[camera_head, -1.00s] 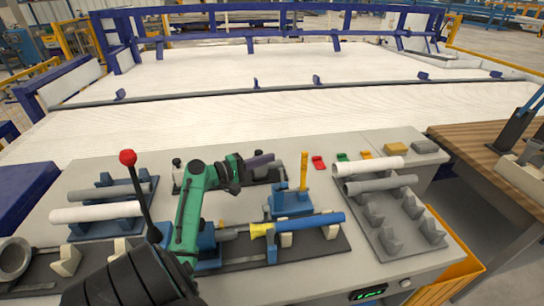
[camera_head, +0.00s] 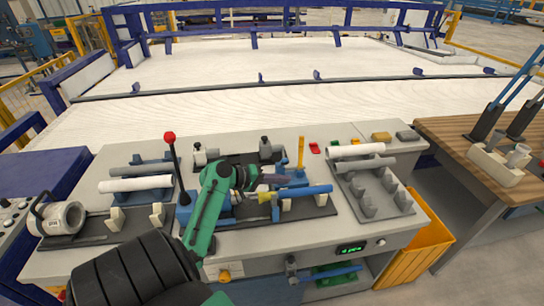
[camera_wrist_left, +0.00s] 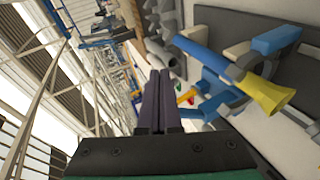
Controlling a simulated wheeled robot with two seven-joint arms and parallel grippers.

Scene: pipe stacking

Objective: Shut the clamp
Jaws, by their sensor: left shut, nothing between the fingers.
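A blue clamp (camera_head: 293,174) with an upright yellow-orange handle (camera_head: 301,150) stands on the bench behind a blue pipe (camera_head: 318,190). The pipe lies level in holders, with a yellow cone-shaped end piece (camera_head: 265,197) at its left. My left gripper (camera_head: 284,179), on the green arm, is shut and empty. Its dark fingers point right, just left of the clamp and above the cone; I cannot tell whether they touch anything. In the left wrist view the shut fingers (camera_wrist_left: 160,100) are left of the yellow cone (camera_wrist_left: 264,93) and blue parts. My right gripper is not in view.
A lever with a red ball (camera_head: 169,136) stands upright left of my arm. White and grey pipes (camera_head: 135,184) lie on a rack at left; more (camera_head: 356,150) lie on the right rack. An orange bin (camera_head: 408,250) is below the bench's right end.

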